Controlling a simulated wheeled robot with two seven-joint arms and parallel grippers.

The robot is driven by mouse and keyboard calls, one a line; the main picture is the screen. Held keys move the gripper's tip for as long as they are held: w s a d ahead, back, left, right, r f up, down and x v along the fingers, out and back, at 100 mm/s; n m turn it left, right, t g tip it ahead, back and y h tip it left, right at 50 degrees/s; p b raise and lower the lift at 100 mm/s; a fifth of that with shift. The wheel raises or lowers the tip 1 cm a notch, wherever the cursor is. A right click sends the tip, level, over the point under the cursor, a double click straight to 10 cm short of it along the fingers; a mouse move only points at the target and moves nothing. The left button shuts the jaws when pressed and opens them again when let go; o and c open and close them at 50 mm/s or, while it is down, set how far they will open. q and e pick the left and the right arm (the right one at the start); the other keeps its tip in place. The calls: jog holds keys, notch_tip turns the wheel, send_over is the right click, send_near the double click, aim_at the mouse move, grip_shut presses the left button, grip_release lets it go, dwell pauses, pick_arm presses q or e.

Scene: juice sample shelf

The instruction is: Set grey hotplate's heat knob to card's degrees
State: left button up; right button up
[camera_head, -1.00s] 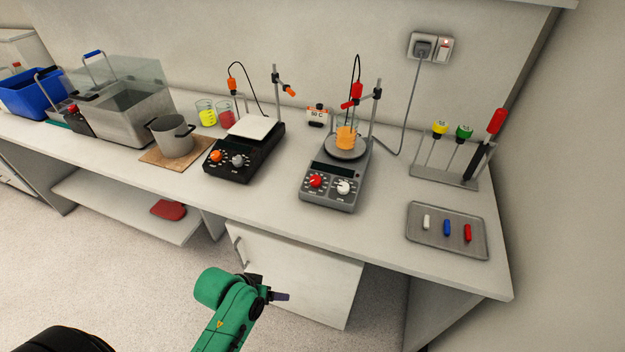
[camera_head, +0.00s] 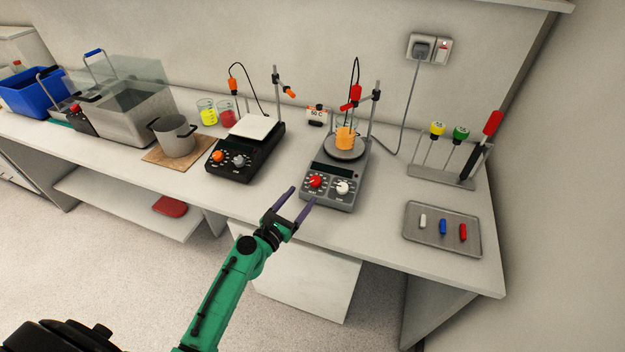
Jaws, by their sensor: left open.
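The grey hotplate (camera_head: 345,170) stands on the bench, with a red knob (camera_head: 316,181) at its front left and a white knob (camera_head: 342,187) at its front right. A beaker of orange liquid (camera_head: 345,138) sits on its round plate. A small card (camera_head: 316,114) reading "50 C" stands behind, between the two hotplates. My left gripper (camera_head: 300,200) is open and empty, in front of the grey hotplate's front left corner, near the red knob. It appears apart from the knob. My right gripper is not in view.
A black hotplate (camera_head: 246,150) with an orange and a grey knob stands to the left. A tray (camera_head: 441,244) with small coloured bars and a tool rack (camera_head: 442,174) are at right. A cable runs to the wall socket (camera_head: 422,47). The bench front between black hotplate and tray is mostly clear.

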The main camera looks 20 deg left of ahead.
aim_at(313, 180)
pick_arm(q)
jog(key=x, duration=0.7)
jog(key=shift+w+f, duration=0.1)
jog(key=shift+w, duration=0.05)
grip_shut()
jog(key=shift+b, duration=0.3)
jog(key=shift+a+f+m+g+h+b, duration=0.15)
jog(key=shift+m+g+h+b, duration=0.35)
jog(key=shift+m+h+b, duration=0.6)
jog(key=m+g+h+b, duration=0.2)
jog(key=m+g+b, duration=0.1)
jog(key=b, duration=0.1)
jog(key=m+g+h+b, duration=0.3)
jog(key=m+b, duration=0.1)
jog(key=b, duration=0.1)
jog(key=m+g+h+b, duration=0.3)
jog(key=b, duration=0.1)
jog(key=shift+w+a, duration=0.35)
jog(key=shift+w, duration=0.05)
jog(key=shift+r+m+g+b, duration=0.3)
jog(key=shift+m+g+b, duration=0.6)
jog(key=shift+g+b, duration=0.2)
